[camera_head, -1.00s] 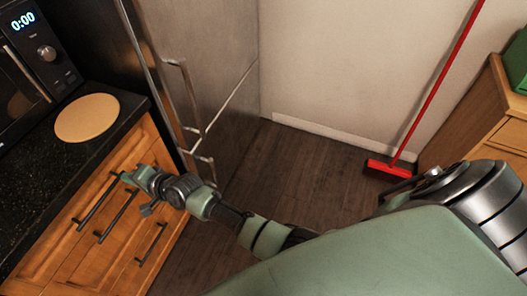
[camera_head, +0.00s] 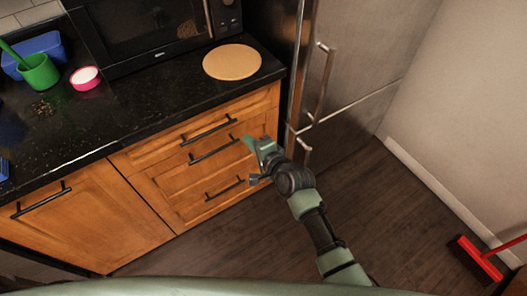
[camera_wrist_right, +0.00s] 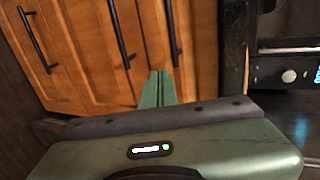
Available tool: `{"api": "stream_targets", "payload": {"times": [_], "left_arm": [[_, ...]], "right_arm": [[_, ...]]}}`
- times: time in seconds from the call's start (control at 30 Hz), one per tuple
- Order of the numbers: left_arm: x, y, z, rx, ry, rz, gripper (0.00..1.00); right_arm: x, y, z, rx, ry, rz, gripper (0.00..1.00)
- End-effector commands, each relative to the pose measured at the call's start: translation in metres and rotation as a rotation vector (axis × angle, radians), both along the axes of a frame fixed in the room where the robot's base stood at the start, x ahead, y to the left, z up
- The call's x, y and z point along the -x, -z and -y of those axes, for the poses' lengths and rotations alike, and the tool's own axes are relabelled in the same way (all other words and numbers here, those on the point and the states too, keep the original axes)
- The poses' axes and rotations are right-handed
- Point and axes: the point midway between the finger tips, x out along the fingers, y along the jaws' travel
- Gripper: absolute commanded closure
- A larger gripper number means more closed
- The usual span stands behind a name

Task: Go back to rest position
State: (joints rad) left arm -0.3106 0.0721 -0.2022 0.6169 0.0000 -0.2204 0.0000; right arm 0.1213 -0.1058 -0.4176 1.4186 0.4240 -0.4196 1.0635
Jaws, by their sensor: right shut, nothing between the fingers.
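My right gripper (camera_head: 250,143) is in the head view in front of the wooden drawers (camera_head: 205,160), close to their dark handles. Its arm comes up from the lower middle of the picture. In the right wrist view its two green fingers (camera_wrist_right: 158,88) are pressed together with nothing between them. The drawer handles (camera_wrist_right: 122,35) stand just beyond the fingertips there. I cannot tell the exact gap between fingers and handles. The drawers look closed. My left gripper does not show.
A black counter (camera_head: 140,110) holds a round wooden board (camera_head: 232,62), a microwave (camera_head: 150,30), a green cup (camera_head: 38,72) and a pink bowl (camera_head: 85,78). A steel fridge (camera_head: 350,70) stands right of the drawers. A red broom (camera_head: 475,260) is on the open floor at right.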

Motion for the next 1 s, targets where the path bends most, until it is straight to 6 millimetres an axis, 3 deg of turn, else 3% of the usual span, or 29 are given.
{"api": "stream_targets", "payload": {"times": [0.3, 0.7, 0.77, 0.87, 1.0], "left_arm": [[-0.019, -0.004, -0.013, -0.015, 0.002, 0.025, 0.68], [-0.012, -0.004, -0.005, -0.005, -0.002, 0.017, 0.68], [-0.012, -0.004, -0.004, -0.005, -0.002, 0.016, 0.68], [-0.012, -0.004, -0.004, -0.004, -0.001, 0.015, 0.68], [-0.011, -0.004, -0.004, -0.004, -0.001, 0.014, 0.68]], "right_arm": [[0.04, -0.017, 0.029, 0.001, 0.001, -0.001, 1.0], [0.05, -0.017, 0.037, 0.012, -0.001, -0.005, 1.0], [0.052, -0.004, 0.041, 0.041, -0.002, -0.012, 1.0], [0.062, 0.039, 0.054, 0.139, -0.014, -0.036, 1.0], [0.094, 0.129, 0.087, 0.358, -0.066, -0.086, 1.0]]}}
